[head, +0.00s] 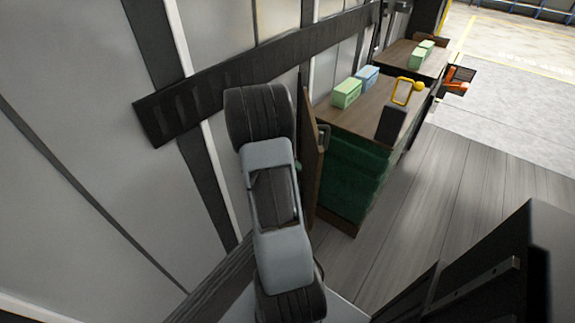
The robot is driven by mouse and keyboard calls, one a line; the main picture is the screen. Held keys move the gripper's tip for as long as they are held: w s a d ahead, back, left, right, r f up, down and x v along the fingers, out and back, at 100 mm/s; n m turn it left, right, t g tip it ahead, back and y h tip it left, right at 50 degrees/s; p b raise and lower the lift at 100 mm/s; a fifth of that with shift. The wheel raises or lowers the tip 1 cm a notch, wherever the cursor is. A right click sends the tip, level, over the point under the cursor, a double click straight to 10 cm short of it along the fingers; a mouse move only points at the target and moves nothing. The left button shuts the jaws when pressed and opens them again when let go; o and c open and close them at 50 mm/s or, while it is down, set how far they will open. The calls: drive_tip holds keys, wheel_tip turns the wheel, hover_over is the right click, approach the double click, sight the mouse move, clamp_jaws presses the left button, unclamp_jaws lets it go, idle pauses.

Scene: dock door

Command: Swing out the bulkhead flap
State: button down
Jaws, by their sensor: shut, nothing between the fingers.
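The bulkhead flap seems to be the narrow brown panel (310,165), seen almost edge-on in the head view, just right of my arm. A grey bracket-like handle (323,138) shows at its right side. The panel stands upright at the left end of a wood-topped cabinet (345,118), whose front shows dark green contents (350,170). I cannot tell the flap's exact angle. My arm rises from the bottom centre and covers part of the area left of the panel. My gripper's fingers do not show, so contact with the flap cannot be seen.
Green and blue boxes (347,93), a black block (392,123) and a yellow-framed item (402,91) stand on the cabinet top. A grey wall with a dark rail (165,112) is close on the left. The plank floor (450,195) right of the cabinet is clear.

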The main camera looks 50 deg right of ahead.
sight(311, 176)
drive_tip(key=shift+b+x, duration=0.4)
drive_tip(key=shift+x, duration=1.65)
drive_tip(key=shift+d, duration=0.1)
